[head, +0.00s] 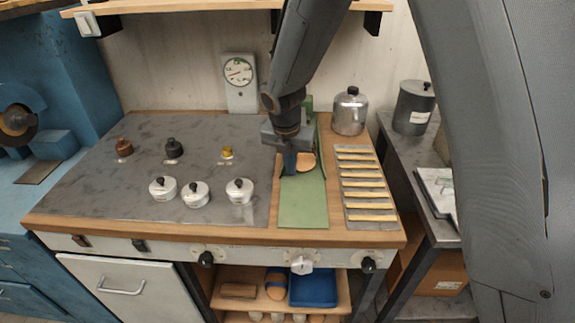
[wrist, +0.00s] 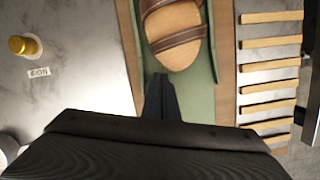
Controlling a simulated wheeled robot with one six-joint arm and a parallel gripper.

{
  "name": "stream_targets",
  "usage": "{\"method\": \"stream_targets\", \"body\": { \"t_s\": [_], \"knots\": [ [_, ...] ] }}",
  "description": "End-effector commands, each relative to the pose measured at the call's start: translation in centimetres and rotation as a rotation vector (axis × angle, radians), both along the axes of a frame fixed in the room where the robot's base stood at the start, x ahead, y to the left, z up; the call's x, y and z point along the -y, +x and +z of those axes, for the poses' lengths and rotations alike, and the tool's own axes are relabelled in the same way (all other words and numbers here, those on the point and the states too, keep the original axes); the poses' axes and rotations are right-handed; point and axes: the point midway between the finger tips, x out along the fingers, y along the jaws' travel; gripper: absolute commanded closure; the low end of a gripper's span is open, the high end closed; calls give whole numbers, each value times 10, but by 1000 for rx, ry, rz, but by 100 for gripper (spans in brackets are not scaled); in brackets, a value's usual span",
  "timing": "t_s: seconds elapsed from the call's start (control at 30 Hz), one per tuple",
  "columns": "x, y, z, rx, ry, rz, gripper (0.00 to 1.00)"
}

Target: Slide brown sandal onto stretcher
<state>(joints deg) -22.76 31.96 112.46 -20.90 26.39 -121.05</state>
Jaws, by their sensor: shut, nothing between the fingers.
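The brown sandal (wrist: 172,50) has a tan sole and dark brown straps. It lies on the green bed (head: 303,211), which I take to be the stretcher, and also shows in the head view (head: 306,161), partly behind my gripper. Its rounded near end faces my gripper, and its far end is cut off in the wrist view. My gripper (wrist: 161,80) is shut and empty, its tips pointing at that near end, slightly left of its middle. In the head view my gripper (head: 290,172) hangs over the green bed. I cannot tell whether the tips touch the sandal.
A slatted rack (head: 367,190) lies right of the bed. White lidded pots (head: 196,194) and small knobbed weights or jars (head: 174,149) stand on the grey top to the left. A metal canister (head: 349,112) stands at the back right. A shelf below holds a blue tray (head: 313,289).

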Motion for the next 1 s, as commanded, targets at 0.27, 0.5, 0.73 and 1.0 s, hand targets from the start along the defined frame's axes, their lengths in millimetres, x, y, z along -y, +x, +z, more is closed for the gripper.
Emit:
{"method": "stream_targets", "body": {
  "t_s": [0.27, 0.5, 0.73, 1.0],
  "knots": [
    [2, 8, 0, 0, 0, 0, 100],
    [3, 9, 0, 0, 0, 0, 100],
    [12, 37, 1, 0, -1, -1, 100],
    [16, 49, 0, 0, -1, 1, 100]
  ]
}}
